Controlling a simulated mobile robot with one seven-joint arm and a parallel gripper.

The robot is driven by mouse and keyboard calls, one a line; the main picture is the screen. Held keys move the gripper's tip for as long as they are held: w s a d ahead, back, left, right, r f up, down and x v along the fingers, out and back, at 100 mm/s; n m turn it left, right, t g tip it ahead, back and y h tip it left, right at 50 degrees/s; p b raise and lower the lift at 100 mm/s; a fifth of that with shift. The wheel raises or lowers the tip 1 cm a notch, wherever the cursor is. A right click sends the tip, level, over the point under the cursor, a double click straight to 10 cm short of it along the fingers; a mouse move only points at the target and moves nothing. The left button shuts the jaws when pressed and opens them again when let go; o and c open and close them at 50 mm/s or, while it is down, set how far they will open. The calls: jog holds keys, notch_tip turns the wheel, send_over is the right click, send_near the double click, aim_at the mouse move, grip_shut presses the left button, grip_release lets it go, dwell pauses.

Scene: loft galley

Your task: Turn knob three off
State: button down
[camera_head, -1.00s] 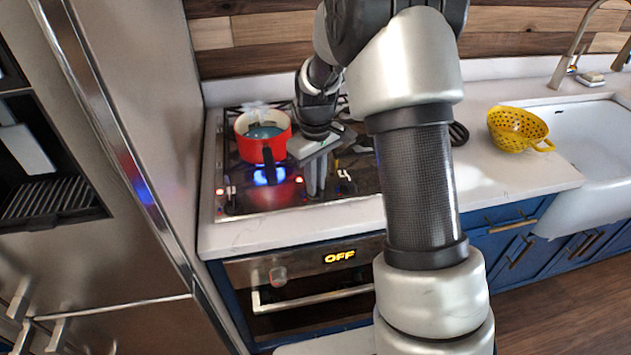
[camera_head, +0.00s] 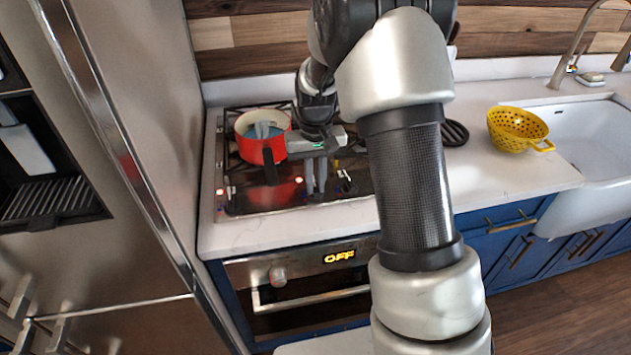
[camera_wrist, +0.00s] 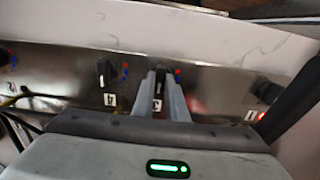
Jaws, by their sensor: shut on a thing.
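Knob three (camera_wrist: 160,84) is a small dark knob on the steel control strip, above a label that reads 3 in the wrist view. The fingers of my gripper (camera_wrist: 161,77) stand on either side of it and are shut on it. In the head view, my gripper (camera_head: 316,188) points down at the front of the cooktop (camera_head: 262,203), and the knob itself is hidden there. The red pot (camera_head: 258,150) stands on the left side of the cooktop, and no flame shows under it.
A yellow colander (camera_head: 517,130) stands beside the sink (camera_head: 590,150).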

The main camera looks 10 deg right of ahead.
aim_at(316, 187)
dwell(0.3)
jog(key=c, duration=1.8)
grip_release()
jog(key=shift+o, duration=0.2)
notch_tip(316, 187, up, 18)
jog(key=p, duration=0.1)
jog(key=shift+f, duration=0.25)
jog(key=shift+r, duration=0.1)
